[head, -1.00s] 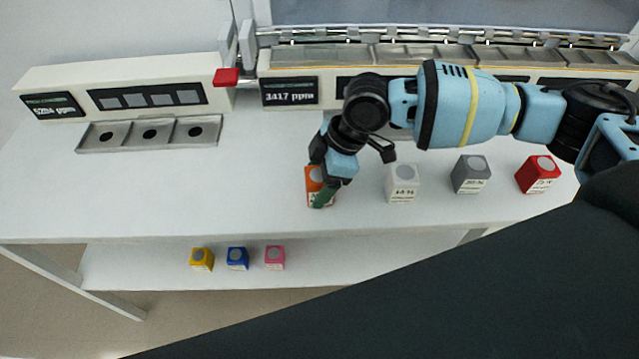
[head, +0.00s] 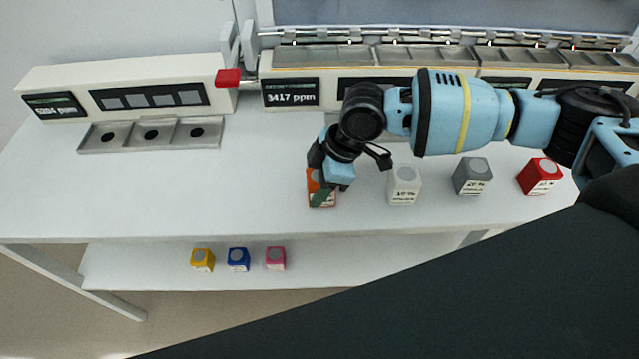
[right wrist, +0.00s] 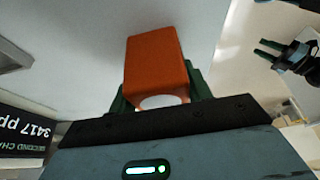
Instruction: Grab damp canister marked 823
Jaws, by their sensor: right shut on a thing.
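An orange canister (head: 312,188) stands on the white bench at the left end of a row of canisters. My right gripper (head: 322,192) is shut on it from above, with its green fingers on either side. In the right wrist view, the orange canister (right wrist: 158,65) sits between the green fingers, its pale round top close to the palm. Its marking is mostly hidden, and I cannot read 823 on any canister. My left gripper (right wrist: 266,48) shows at the right wrist view's upper right, apart from the canister, its fingers spread and empty.
White (head: 404,188), grey (head: 473,177) and red (head: 540,177) canisters stand to the right. Yellow (head: 202,260), blue (head: 238,259) and pink (head: 275,258) ones sit on the lower shelf. A three-hole metal tray (head: 150,134) is at the left. A 3417 ppm display (head: 291,95) stands behind.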

